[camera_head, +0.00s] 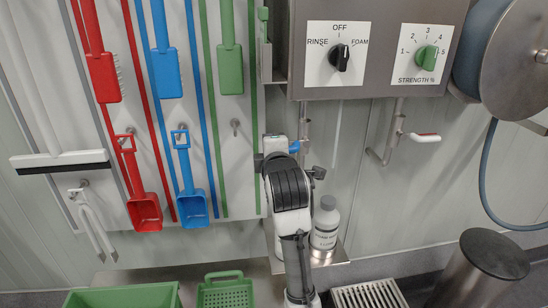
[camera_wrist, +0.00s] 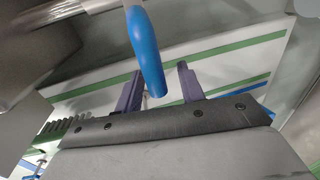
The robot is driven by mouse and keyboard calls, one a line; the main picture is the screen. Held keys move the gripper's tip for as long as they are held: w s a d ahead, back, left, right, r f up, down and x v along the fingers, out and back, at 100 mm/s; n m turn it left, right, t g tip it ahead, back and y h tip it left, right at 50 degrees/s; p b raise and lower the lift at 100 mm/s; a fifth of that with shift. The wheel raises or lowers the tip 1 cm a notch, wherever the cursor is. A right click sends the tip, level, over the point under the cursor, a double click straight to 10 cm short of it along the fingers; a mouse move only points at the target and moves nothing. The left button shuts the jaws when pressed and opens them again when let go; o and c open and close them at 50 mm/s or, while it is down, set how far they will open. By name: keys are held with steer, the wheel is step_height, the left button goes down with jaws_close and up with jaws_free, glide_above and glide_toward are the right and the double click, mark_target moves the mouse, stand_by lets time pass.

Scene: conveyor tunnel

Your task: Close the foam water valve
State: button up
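A blue-handled valve lever (camera_head: 296,147) is on the pipe under the left of the steel control box, just beside my gripper (camera_head: 275,148). In the wrist view the blue handle (camera_wrist: 147,50) reaches down toward the gap between my gripper's fingers (camera_wrist: 161,80). The fingers are apart, with a visible gap to the right of the handle. I cannot tell whether the left finger touches it. A second valve lever, with a red and white handle (camera_head: 424,137), points right on the right-hand pipe. No label shows which lever is the foam water valve.
The control box (camera_head: 385,70) hangs just above my gripper, with a mode knob (camera_head: 340,57) and a green strength knob (camera_head: 427,57). A white bottle (camera_head: 325,226) stands below on a shelf.

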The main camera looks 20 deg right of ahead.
steer(key=b+v, duration=0.1)
steer(key=v, duration=1.2)
steer(key=shift+s, duration=0.15)
